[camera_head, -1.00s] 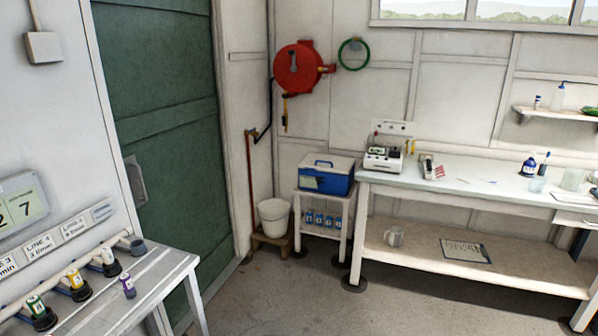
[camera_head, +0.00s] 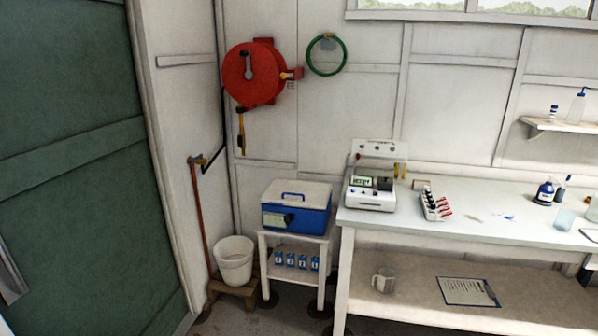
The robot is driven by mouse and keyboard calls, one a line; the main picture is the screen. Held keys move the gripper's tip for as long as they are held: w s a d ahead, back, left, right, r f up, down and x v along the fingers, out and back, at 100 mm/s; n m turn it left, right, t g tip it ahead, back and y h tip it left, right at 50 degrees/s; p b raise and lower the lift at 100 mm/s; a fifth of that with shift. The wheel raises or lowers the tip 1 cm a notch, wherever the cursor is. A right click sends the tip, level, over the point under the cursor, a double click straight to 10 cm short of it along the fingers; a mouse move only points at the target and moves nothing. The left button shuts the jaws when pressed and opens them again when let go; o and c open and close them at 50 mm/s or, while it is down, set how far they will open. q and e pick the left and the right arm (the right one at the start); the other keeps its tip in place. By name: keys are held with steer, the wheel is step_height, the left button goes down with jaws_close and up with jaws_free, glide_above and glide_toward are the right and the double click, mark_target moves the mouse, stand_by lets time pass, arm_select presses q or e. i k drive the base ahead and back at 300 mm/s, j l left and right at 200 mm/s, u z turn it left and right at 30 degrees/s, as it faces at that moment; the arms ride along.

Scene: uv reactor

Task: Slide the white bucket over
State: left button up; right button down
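The white bucket (camera_head: 234,262) stands upright on a low wooden stand (camera_head: 236,292) in the corner. It is between the pipe on the wall and the small white side table. Its open rim faces up and it looks empty, though the bottom inside is hidden.
The small side table (camera_head: 295,239) right of the bucket holds a blue cooler box (camera_head: 296,212), with several blue-labelled bottles below. A long white workbench (camera_head: 440,229) stands further right. A green door (camera_head: 75,150) is at left. A red hose reel (camera_head: 252,75) hangs above.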

mark_target(234, 255)
steer(key=i+u, duration=0.5)
steer(key=i, duration=0.2)
steer(key=i+l+u, duration=0.2)
steer(key=i+u, duration=0.25)
steer(key=i, duration=0.25)
steer(key=i+j+u, duration=0.1)
steer(key=i+u, duration=0.25)
steer(key=i, duration=1.4)
